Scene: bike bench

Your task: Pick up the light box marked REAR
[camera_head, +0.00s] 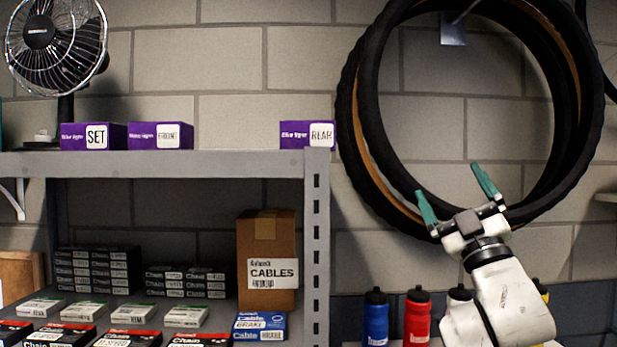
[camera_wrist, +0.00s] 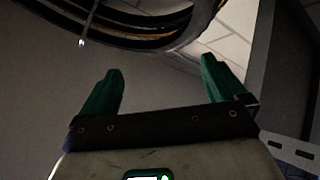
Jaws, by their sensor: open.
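The purple light box marked REAR (camera_head: 307,135) sits at the right end of the grey top shelf (camera_head: 170,163) in the head view. Two similar purple boxes stand on the left of the same shelf: one marked SET (camera_head: 94,136) and one whose white label (camera_head: 160,136) seems to read FRONT. My gripper (camera_head: 457,190) is raised right of the shelf, in front of the hanging tyres, open and empty and well apart from the REAR box. The wrist view shows its two green fingers (camera_wrist: 160,88) spread with nothing between them. The REAR box is not visible there.
Black tyres (camera_head: 358,130) hang on the wall behind my gripper. A fan (camera_head: 55,45) stands at the shelf's left. A cardboard CABLES box (camera_head: 267,240) and several small boxes fill the shelf below. The top shelf's middle is clear.

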